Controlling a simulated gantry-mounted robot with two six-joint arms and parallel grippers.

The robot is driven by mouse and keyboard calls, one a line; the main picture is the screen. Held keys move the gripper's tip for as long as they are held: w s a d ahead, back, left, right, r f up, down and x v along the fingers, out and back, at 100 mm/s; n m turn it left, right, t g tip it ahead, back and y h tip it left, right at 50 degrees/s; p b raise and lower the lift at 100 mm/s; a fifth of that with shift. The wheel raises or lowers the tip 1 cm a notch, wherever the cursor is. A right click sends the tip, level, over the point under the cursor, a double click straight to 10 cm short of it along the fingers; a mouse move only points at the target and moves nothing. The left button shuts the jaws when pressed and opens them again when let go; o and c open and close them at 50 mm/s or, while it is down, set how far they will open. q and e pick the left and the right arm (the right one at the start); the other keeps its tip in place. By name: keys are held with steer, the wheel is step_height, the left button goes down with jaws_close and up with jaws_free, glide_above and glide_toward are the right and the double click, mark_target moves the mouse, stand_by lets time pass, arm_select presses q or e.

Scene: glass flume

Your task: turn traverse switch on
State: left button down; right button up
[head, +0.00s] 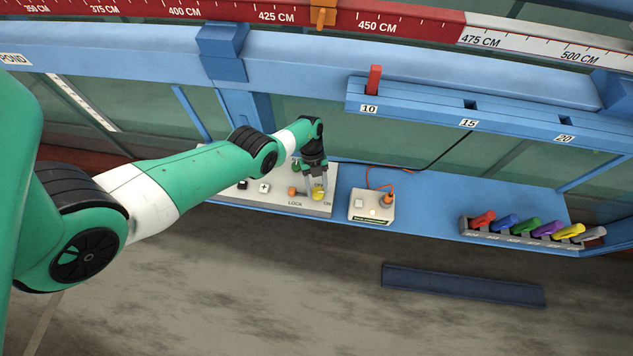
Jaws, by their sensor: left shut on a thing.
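The light control panel (260,203) lies on the blue ledge below the flume glass, with labels that read LOCK, OFF and ON. A yellow switch knob (318,195) sits at its right end, beside the OFF and ON labels. An orange knob (292,191) is to its left, above LOCK. My left gripper (315,190) reaches down onto the yellow knob with its fingers around it, shut on it. The exact angle of the knob is too small to tell. My right gripper is not in view.
A small light box (371,207) with an orange cable stands just right of the panel. A rack (520,236) of several coloured handles is farther right. A red peg (374,79) stands in the slotted blue rail at 10.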

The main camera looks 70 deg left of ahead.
arm_select(q)
steer(key=shift+m, duration=0.4)
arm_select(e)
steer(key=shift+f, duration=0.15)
arm_select(q)
steer(key=shift+c, duration=1.4)
jaws_free()
